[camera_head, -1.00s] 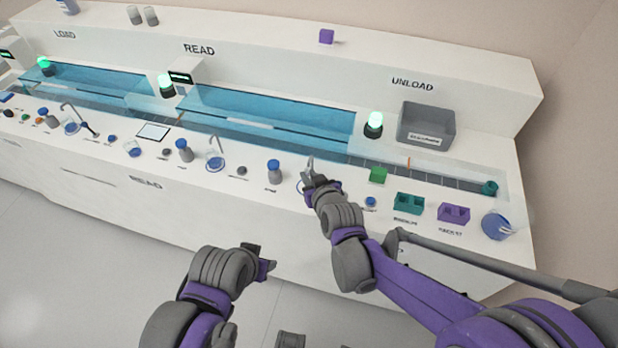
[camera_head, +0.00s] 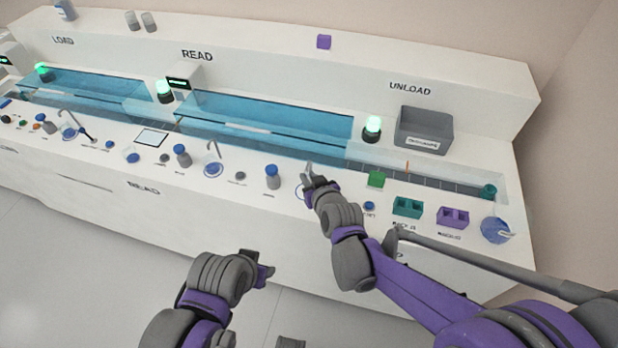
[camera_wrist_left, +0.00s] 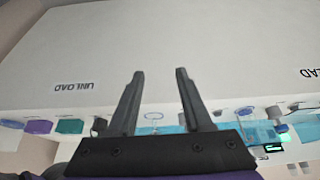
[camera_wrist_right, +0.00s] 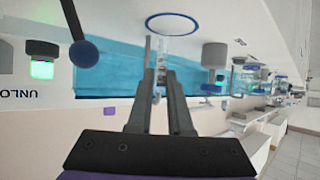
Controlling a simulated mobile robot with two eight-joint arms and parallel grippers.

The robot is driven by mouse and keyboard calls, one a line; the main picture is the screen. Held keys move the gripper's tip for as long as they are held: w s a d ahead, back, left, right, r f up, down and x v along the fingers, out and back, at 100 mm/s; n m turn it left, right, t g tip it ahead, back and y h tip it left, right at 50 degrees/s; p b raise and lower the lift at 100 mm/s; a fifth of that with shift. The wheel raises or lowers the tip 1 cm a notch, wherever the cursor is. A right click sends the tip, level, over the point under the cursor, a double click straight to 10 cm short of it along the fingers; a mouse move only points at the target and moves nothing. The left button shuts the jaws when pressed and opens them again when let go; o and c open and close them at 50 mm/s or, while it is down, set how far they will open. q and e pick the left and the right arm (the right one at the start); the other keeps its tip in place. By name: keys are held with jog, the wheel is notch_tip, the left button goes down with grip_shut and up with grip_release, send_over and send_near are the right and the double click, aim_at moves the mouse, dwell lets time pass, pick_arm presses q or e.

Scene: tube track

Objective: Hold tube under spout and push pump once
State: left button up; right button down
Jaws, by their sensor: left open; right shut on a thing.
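A blue knob on a dark rod (camera_wrist_right: 83,53) stands to one side of the fingers. A grey bottle (camera_wrist_right: 215,55) stands to the other side. I cannot make out a spout at this ring. My left gripper (camera_head: 265,270) is open and empty in front of the counter; its fingers (camera_wrist_left: 155,95) show apart.
A blue-capped bottle (camera_head: 272,176) stands left of my right gripper. To the right are a green block (camera_head: 376,179), a teal rack (camera_head: 407,208), a purple rack (camera_head: 452,217) and a beaker (camera_head: 495,231). A curved spout (camera_head: 214,150) stands farther left. Floor in front is clear.

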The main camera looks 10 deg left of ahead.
pick_arm(q)
jog(key=shift+f, duration=0.1)
jog(key=c, duration=0.3)
jog(key=shift+w+a+r, duration=0.15)
jog(key=shift+w+r, duration=0.9)
jog(key=shift+w, duration=0.1)
grip_shut()
jog(key=w+a+r+g, duration=0.1)
jog(key=w+r, duration=0.2)
jog(key=w, duration=0.5)
jog(key=w+a+r+g, duration=0.2)
jog(key=w, duration=0.6)
jog(key=w+a+r+g, duration=0.2)
jog(key=w+r, duration=0.1)
jog(key=w, duration=0.5)
jog(key=shift+a+r, duration=0.15)
jog(key=shift+r, duration=0.2)
jog(key=shift+f, duration=2.75)
